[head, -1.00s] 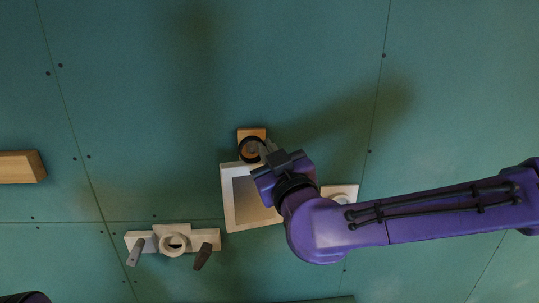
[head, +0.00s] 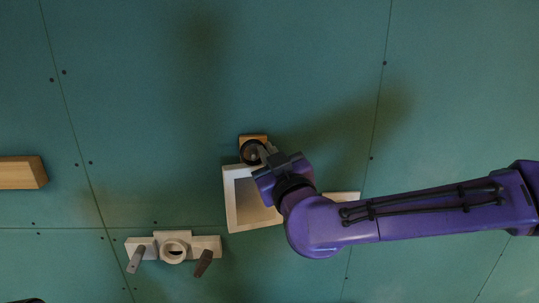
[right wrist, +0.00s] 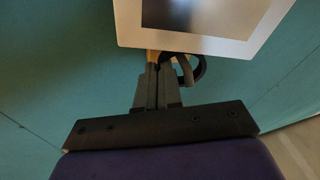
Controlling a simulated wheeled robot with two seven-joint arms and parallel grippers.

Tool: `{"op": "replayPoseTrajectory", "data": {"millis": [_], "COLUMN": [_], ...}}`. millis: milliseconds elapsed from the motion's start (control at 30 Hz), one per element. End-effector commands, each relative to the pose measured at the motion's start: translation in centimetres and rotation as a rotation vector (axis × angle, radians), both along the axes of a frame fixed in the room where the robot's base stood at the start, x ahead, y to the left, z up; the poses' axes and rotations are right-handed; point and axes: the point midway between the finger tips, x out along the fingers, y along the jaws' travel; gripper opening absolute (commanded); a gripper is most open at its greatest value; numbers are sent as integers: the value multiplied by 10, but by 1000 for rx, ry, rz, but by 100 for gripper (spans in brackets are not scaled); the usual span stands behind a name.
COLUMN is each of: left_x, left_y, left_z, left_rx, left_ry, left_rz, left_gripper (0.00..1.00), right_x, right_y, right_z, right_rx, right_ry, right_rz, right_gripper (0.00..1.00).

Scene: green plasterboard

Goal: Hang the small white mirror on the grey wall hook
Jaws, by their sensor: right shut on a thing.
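The small white mirror (head: 231,206) has a white frame and grey glass, and hangs slightly tilted below a dark ring (head: 243,152). My right gripper (head: 265,152) is shut at this ring, by the mirror's top edge. The right wrist view shows the ring (right wrist: 201,68) at the fingertips and the mirror's frame (right wrist: 190,44) just beyond. A wooden wall plate (head: 253,137) is directly behind the ring. The grey hook is not clearly distinguishable there, and I cannot tell whether the ring is around it. My left gripper is not in view.
A pale wall fixture (head: 208,244) with a round ring and two dark pegs is at the lower left. A wooden block (head: 20,173) sticks out at the far left. A white plate (head: 343,197) is partly hidden behind my right arm. The upper wall is clear.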

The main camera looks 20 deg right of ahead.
Motion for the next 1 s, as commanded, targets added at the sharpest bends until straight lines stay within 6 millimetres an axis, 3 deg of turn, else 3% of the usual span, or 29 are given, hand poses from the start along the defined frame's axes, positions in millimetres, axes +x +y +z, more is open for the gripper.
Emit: {"op": "replayPoseTrajectory", "data": {"millis": [500,933,1000], "left_x": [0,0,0], "left_y": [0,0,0], "left_z": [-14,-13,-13], "left_rx": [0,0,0], "left_ry": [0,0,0], "left_rz": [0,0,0], "left_gripper": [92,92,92], "right_x": [1,1,1], "right_y": [0,0,0], "right_z": [-17,-16,-16], "right_rx": [0,0,0], "right_ry": [-2,-2,-2], "right_rz": [1,0,0], "right_gripper": [0,0,28]}}
